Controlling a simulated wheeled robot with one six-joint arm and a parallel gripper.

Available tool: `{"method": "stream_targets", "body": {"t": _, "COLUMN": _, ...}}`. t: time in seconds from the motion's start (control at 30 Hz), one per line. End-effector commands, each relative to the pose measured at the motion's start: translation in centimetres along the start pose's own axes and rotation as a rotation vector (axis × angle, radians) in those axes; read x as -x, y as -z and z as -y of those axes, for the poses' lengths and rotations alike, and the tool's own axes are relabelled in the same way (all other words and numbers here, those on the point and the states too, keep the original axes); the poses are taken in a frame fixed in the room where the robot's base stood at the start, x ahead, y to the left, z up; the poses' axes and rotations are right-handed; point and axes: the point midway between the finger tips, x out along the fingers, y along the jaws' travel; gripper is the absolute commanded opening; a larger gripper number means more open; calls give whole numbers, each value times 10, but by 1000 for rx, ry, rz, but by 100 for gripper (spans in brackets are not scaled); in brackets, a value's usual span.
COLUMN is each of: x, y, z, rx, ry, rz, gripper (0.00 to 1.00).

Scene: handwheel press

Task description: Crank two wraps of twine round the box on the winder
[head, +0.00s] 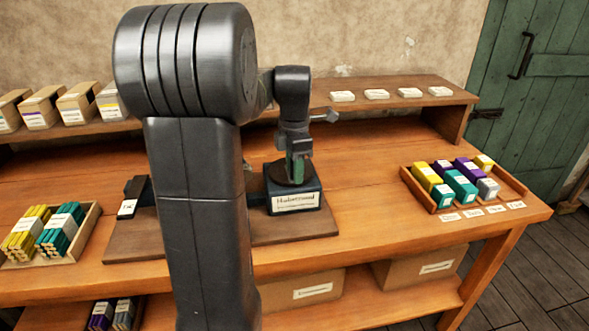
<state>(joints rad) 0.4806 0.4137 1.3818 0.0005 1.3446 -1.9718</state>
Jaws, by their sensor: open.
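A dark blue block with a white label (296,200) stands on a brown board (270,232) on the bench. A dark round piece (288,178) sits on top of it. My gripper (297,158) points down right over this round piece, its jaws open. A dark green upright part shows at the jaws; I cannot tell whether it belongs to the gripper or to the device. A grey lever-like part (326,116) sticks out to the right of my wrist. My arm hides the middle of the board, and I cannot make out the box, twine or crank.
A small dark block with a white tag (131,197) stands at the board's left end. A tray of yellow and teal bundles (80,250) is at left, a tray of coloured boxes (411,186) at right. A shelf (395,93) runs behind. The bench between board and right tray is clear.

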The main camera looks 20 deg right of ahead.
Motion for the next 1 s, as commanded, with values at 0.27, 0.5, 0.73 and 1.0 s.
{"method": "stream_targets", "body": {"t": 0.27, "x": -3, "y": 0, "z": 0, "rx": 0, "ry": 0, "rz": 0, "gripper": 42}}
{"method": "stream_targets", "body": {"t": 0.5, "x": -2, "y": 0, "z": 0, "rx": 0, "ry": 0, "rz": 0, "gripper": 2}}
{"method": "stream_targets", "body": {"t": 0.73, "x": -2, "y": 0, "z": 0, "rx": -8, "ry": 1, "rz": 0, "gripper": 0}}
{"method": "stream_targets", "body": {"t": 1.0, "x": 0, "y": 5, "z": -1, "rx": -105, "ry": 1, "rz": 0, "gripper": 0}}
